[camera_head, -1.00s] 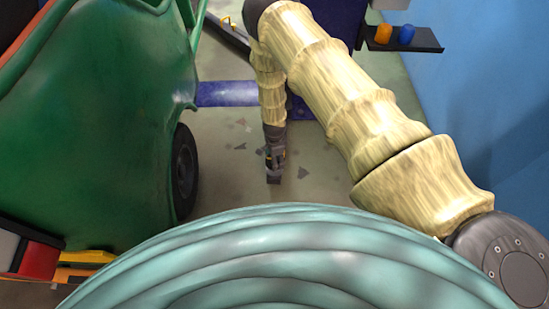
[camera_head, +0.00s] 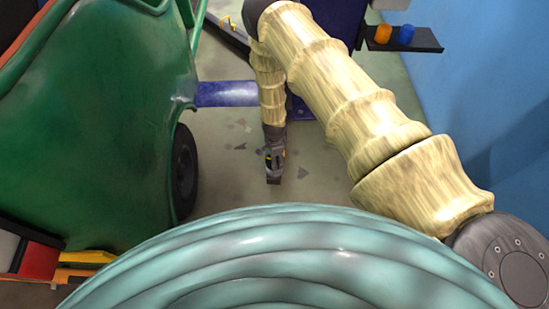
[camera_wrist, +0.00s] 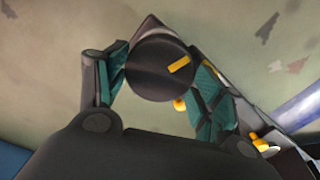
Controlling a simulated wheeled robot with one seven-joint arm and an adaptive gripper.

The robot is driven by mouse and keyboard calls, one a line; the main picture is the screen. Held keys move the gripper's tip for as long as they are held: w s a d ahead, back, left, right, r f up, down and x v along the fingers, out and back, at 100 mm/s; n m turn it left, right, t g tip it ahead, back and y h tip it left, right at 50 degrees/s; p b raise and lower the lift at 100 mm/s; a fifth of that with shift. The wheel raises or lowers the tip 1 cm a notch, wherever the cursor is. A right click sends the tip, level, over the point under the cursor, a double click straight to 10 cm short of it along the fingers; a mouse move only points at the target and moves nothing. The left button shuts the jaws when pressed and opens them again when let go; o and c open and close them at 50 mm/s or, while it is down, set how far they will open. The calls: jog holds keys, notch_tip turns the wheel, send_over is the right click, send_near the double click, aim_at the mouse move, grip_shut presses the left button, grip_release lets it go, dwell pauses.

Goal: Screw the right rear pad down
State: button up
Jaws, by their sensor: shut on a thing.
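A black round knob (camera_wrist: 150,76) with a yellow mark on its face shows in the wrist view; I take it to be the right rear pad's screw. My gripper (camera_wrist: 164,72) is shut on it, with a teal-lined finger on either side. A dark angular piece shows just behind the knob. In the head view my gripper (camera_head: 274,160) points down close to the floor, right of the black wheel (camera_head: 185,172) of the green rickshaw (camera_head: 100,130). The knob is too small to make out clearly there.
A blue beam (camera_head: 225,94) runs from the rickshaw toward my arm. A dark shelf (camera_head: 428,46) at the upper right holds an orange piece (camera_head: 383,34) and a blue piece (camera_head: 406,35). A blue wall (camera_head: 490,90) stands at the right. Speckled floor lies open around my gripper.

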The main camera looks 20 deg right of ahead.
jog(key=shift+w+r, duration=0.1)
jog(key=shift+w, duration=0.05)
jog(key=o, duration=1.1)
jog(key=shift+r, duration=0.1)
notch_tip(320, 180, up, 12)
